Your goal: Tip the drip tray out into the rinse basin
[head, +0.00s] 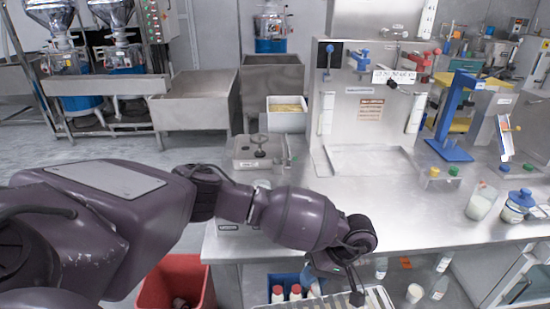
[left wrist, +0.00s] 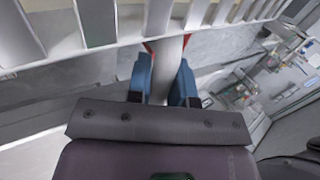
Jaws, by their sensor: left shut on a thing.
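My left gripper (head: 352,287) is low at the bottom of the head view, in front of the steel counter's front edge. In the left wrist view its blue fingers (left wrist: 164,68) are shut on a pale bar that joins a white slatted piece (left wrist: 130,28). This looks like the drip tray; its slatted top (head: 378,300) shows partly at the bottom of the head view, cut off by the frame. Its contents cannot be made out. My right gripper is out of view.
The steel counter (head: 390,212) carries a valve box (head: 258,150), a blue stand (head: 450,150) and jars (head: 482,203) at the right. A red bin (head: 178,283) stands on the floor at lower left. A blue crate with bottles (head: 285,287) is below the counter.

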